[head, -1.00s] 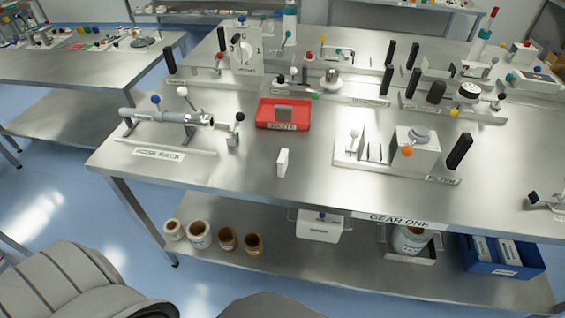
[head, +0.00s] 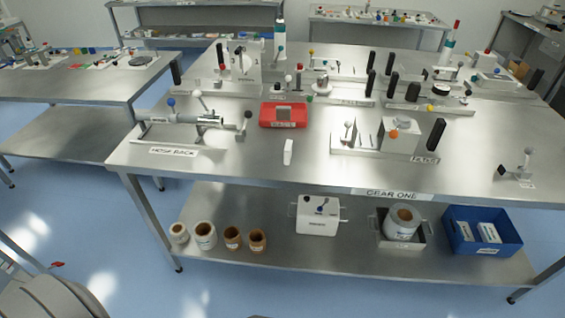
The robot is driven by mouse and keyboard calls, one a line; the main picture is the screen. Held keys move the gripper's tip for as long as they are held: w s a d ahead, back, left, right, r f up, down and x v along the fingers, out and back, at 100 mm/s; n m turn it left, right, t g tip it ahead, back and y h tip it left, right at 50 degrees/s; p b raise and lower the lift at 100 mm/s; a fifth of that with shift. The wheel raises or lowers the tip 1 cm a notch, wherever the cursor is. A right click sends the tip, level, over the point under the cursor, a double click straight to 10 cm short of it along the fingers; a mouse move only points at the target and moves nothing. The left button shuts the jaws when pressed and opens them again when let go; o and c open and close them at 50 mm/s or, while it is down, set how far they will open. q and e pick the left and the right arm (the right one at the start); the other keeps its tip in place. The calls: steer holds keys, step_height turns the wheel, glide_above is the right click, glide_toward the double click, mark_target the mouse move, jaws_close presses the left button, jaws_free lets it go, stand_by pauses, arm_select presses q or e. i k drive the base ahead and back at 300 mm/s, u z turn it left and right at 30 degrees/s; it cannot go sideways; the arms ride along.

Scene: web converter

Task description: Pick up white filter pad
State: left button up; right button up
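A small white block (head: 288,152), which looks like the white filter pad, stands upright on the metal table (head: 240,170) near its front edge. It is in front of the red tray (head: 283,124) and left of the filter fixture (head: 372,154). Nothing touches it. Neither of my grippers shows in the head view. A grey ribbed shape at the bottom left corner may be part of my own body.
The hose rack (head: 180,139) stands left of the pad. A lower shelf holds several brown-cored rolls (head: 205,235), a white box (head: 317,215), a metal bin (head: 398,230) and a blue bin (head: 482,232). Bare tabletop surrounds the pad.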

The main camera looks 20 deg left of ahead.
mark_target(288, 150)
steer(key=z, duration=1.1)
steer(key=i, duration=0.6)
steer(key=u, duration=1.1)
